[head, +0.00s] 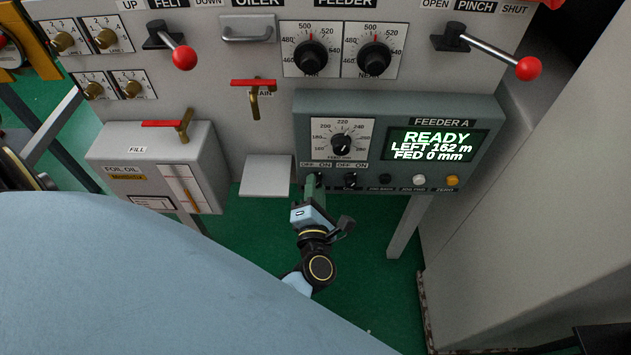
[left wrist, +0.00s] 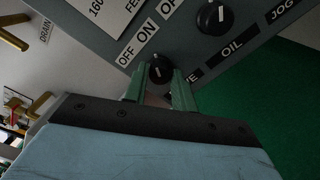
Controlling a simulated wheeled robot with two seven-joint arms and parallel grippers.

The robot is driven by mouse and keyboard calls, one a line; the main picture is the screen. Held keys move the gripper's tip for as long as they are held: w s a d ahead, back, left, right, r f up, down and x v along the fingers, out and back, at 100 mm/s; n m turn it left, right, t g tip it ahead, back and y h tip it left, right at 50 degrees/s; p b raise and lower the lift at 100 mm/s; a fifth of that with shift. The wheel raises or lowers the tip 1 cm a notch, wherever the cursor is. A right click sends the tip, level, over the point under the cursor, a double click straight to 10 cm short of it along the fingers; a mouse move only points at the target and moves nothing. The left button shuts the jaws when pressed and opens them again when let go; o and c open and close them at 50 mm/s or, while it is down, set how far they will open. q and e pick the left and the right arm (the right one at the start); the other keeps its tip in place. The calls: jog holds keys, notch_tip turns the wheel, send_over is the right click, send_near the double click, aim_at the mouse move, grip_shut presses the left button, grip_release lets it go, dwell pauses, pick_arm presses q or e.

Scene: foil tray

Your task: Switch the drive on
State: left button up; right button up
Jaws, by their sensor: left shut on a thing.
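The grey-green feeder box (head: 455,165) carries a row of controls along its lower front. My left gripper (head: 312,186) is at the leftmost switch, under an OFF/ON label. In the left wrist view the black drive knob (left wrist: 160,66) sits between the green fingertips of my left gripper (left wrist: 159,82), which is shut on it. A partly covered label ending in "VE" is beside it. A small white mark shows on the knob, but I cannot tell which side it points to. The display (head: 436,145) reads READY, LEFT 162 m, FED 0 mm. My right gripper is out of view.
The oil switch (head: 350,180) is close to the right of my gripper; it also shows in the left wrist view (left wrist: 211,17). A grey button (head: 419,180) and an orange button (head: 452,181) are further right. A red-handled drain tap (head: 254,97) and a ledge (head: 266,176) are left.

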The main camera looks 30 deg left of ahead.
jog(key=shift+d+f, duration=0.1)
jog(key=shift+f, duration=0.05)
pick_arm(q)
jog(key=o, duration=1)
jog(key=p+v, duration=0.1)
jog(key=v, duration=1.2)
jog(key=shift+s, duration=0.25)
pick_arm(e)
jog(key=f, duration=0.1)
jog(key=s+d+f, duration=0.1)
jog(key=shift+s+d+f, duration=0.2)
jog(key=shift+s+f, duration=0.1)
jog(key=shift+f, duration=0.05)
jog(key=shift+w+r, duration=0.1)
